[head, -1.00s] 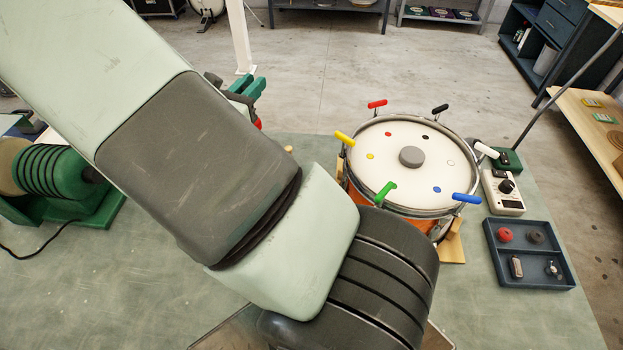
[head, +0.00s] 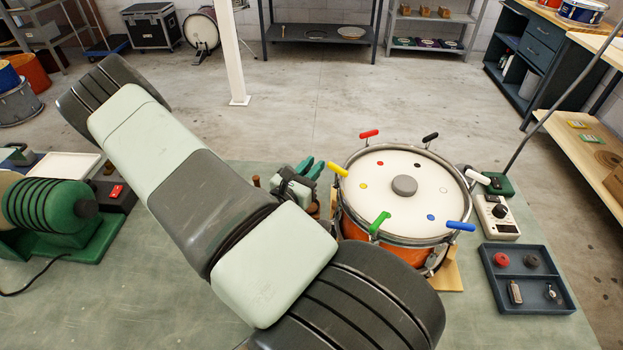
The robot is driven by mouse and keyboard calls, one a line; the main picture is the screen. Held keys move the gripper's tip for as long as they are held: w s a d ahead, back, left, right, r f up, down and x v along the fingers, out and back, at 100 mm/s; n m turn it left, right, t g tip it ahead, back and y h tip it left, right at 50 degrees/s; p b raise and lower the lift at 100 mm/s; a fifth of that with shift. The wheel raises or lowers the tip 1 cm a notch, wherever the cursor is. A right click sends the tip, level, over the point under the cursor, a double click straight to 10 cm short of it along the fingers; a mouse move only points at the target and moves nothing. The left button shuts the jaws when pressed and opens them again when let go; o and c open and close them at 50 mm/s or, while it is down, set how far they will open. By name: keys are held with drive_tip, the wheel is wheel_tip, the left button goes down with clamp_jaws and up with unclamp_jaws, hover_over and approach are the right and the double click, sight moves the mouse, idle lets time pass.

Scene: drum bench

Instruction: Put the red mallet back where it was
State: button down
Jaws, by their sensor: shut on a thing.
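My gripper (head: 311,170), with its teal fingers, is at the left of the drum, partly behind my arm. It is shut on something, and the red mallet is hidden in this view. A small red patch showed just under the fingers a second ago. The drum (head: 403,215) has an orange shell and a white head with coloured dots, a grey centre pad and coloured handles around its rim. The red handle (head: 369,133) stands at its far edge. A small brown peg (head: 257,181) shows left of my gripper.
A blue-grey tray (head: 527,277) with small parts lies right of the drum, below a white meter (head: 497,216). A green ribbed machine (head: 48,208) stands at the left. My arm covers the front middle of the bench.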

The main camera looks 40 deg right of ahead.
drive_tip(key=shift+f, duration=1.7)
drive_tip(key=shift+f, duration=0.1)
drive_tip(key=c, duration=1)
unclamp_jaws()
drive_tip(key=shift+c, duration=0.2)
